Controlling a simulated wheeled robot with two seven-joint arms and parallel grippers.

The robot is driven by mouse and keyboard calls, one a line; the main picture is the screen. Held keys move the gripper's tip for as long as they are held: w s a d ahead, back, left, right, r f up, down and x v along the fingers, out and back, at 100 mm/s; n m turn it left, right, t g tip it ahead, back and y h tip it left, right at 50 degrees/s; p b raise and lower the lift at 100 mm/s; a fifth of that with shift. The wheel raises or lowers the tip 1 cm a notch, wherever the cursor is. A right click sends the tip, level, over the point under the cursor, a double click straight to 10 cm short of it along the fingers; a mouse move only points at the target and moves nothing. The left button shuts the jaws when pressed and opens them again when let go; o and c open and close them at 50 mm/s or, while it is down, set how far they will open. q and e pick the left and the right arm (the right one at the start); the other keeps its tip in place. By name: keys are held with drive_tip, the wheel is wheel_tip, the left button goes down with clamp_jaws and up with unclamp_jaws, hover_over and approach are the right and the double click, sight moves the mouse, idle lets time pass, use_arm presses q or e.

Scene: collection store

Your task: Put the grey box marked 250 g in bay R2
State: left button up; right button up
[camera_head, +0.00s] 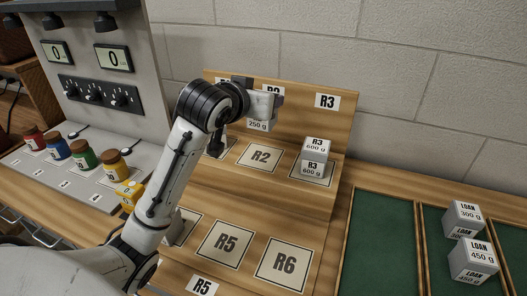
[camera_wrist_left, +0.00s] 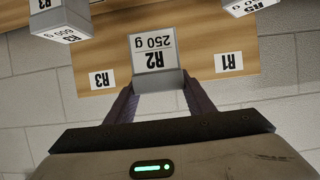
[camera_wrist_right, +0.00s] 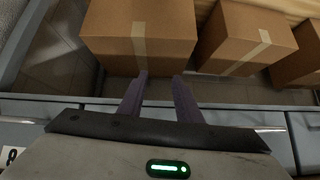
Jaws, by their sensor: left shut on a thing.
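The grey box marked R2 250 g (camera_wrist_left: 154,52) is held between the fingers of my left gripper (camera_wrist_left: 158,98). In the head view the box (camera_head: 258,125) shows partly, in front of the shelf's back board and above bay R2 (camera_head: 261,157). My left gripper (camera_head: 264,100) is shut on it. Bay R2's card is bare in the part I see. Whether the box touches anything below is unclear. My right gripper (camera_wrist_right: 160,82) is open and empty in the right wrist view, in front of brown cartons.
Two stacked R3 600 g boxes (camera_head: 315,157) stand in the bay right of R2. Bays R5 (camera_head: 223,248) and R6 (camera_head: 283,265) on the lower step look empty. LOAN boxes (camera_head: 466,217) sit in green trays at right. Coloured jars (camera_head: 84,158) stand at left. Cartons (camera_wrist_right: 140,35) face my right gripper.

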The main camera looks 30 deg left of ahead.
use_arm(q)
drive_tip(key=f, duration=0.5)
drive_tip(key=shift+w+a+f, duration=0.1)
drive_tip(key=shift+a+f, duration=0.25)
drive_tip(key=shift+f, duration=2.1)
drive_tip(key=shift+f, duration=0.15)
drive_tip(key=o, duration=1.2)
drive_tip(key=shift+o, duration=0.2)
